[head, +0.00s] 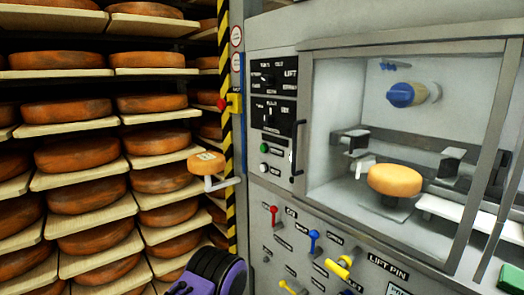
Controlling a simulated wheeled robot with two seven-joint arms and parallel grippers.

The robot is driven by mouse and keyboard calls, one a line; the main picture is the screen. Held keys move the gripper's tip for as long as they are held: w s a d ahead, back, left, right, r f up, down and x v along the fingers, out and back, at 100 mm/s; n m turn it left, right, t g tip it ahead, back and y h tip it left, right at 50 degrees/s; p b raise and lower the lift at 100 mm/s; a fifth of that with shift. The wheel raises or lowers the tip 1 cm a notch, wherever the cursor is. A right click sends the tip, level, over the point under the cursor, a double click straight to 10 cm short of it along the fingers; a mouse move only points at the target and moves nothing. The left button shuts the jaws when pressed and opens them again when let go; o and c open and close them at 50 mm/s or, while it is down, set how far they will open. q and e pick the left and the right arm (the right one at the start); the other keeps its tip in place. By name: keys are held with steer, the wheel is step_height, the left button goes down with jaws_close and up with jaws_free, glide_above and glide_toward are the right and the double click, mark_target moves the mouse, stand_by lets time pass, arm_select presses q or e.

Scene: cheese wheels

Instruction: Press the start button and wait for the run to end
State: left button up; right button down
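A green button (264,148) sits on the left part of the grey machine's front, with a small label beside it that I cannot read. A white button (264,167) is just below it. Behind the machine's window, a pale orange cheese wheel (395,180) rests on a dark support. A blue-capped part (402,95) sticks out of the back wall above it. A purple and black part of my own arm shows at the bottom edge, below and left of the buttons and apart from them. No gripper fingers are visible.
A red knob on a yellow box (234,103) is on the striped post. A smaller cheese (206,163) sits on a bracket jutting left. Red (273,213), blue (314,240) and yellow (340,268) levers stick out below the window. Cheese shelves (90,180) fill the left.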

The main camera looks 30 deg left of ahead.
arm_select(q)
jaws_close()
stand_by(1.5)
